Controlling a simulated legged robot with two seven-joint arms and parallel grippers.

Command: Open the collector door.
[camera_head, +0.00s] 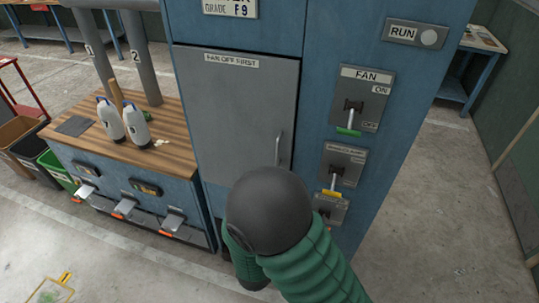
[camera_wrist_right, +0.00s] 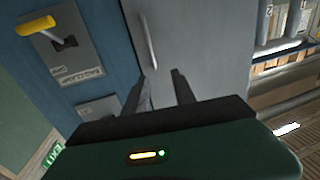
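The collector is a tall blue cabinet (camera_head: 315,75). Its grey door (camera_head: 235,110), labelled "FAN OFF FIRST", looks shut. The upright door handle (camera_head: 279,148) is at the door's right side; it also shows in the right wrist view (camera_wrist_right: 149,42). The FAN lever (camera_head: 349,128) with a green grip points down. A second lever (camera_head: 332,192) with a yellow grip also points down below it. My right arm covers the door's lower part in the head view, hiding its gripper. In the wrist view my right gripper (camera_wrist_right: 162,82) is open and empty, fingers apart, near the handle. My left gripper is out of view.
A wooden-topped bench (camera_head: 145,150) with two white bottles (camera_head: 122,120) and pipes stands left of the door. Bins (camera_head: 30,150) stand at far left. A RUN panel (camera_head: 415,33) is at upper right. The concrete floor right of the cabinet is clear.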

